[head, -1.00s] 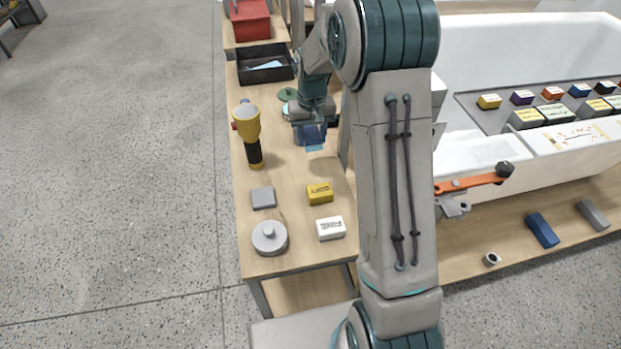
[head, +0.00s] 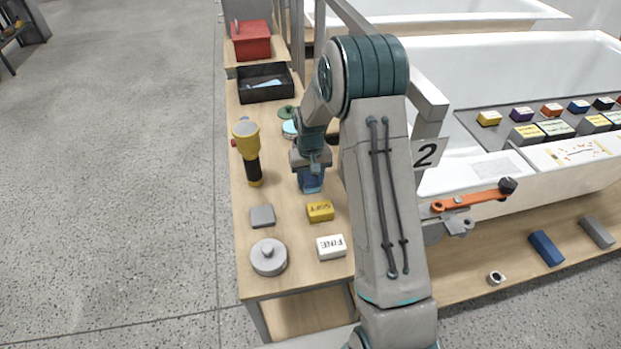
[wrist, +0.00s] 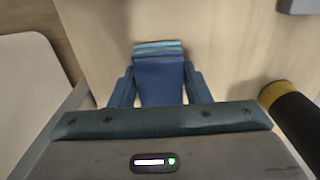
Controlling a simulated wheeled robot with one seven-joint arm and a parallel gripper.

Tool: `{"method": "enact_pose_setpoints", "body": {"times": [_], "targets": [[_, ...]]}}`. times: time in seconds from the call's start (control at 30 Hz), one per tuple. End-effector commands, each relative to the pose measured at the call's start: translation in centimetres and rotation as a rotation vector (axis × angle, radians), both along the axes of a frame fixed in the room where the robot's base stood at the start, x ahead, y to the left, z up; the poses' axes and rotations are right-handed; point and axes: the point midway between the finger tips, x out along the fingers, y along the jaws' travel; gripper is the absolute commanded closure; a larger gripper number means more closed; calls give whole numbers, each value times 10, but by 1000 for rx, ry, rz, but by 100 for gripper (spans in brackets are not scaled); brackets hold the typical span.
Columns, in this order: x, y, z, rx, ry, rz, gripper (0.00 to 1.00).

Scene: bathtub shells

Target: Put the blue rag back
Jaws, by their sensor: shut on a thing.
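The blue rag (head: 311,184) is held in my gripper (head: 311,178) above the wooden bench, between the torch and the bench's right edge. In the wrist view the folded blue rag (wrist: 158,82) sits between the two fingers of my gripper (wrist: 158,75), with pale teal stripes at its far end. The fingers are closed on its sides. In the head view the rag is partly hidden by the gripper. I cannot tell whether its lower edge touches the bench.
A yellow block (head: 320,210), white block (head: 331,246), grey block (head: 262,216) and round grey weight (head: 268,257) lie nearer. A black tray (head: 265,95) stands behind. A bathtub shell (head: 480,180) is right.

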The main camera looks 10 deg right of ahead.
Motion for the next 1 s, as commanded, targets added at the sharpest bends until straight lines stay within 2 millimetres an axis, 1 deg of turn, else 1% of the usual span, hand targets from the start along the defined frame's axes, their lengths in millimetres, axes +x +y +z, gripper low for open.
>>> {"method": "enact_pose_setpoints", "body": {"times": [0.13,0.23,0.27,0.3,0.33,0.6,0.73,0.87,1.0], "targets": [[0,0,0,0,-1,0,82],[0,0,-3,0,-1,0,82],[0,0,-3,0,-1,0,54],[0,0,-2,0,-1,0,43],[0,0,-2,0,-1,0,35],[0,0,-2,0,-1,0,35],[1,0,5,0,-2,0,35],[1,0,27,0,-5,0,35],[1,0,59,0,-6,1,35]]}}
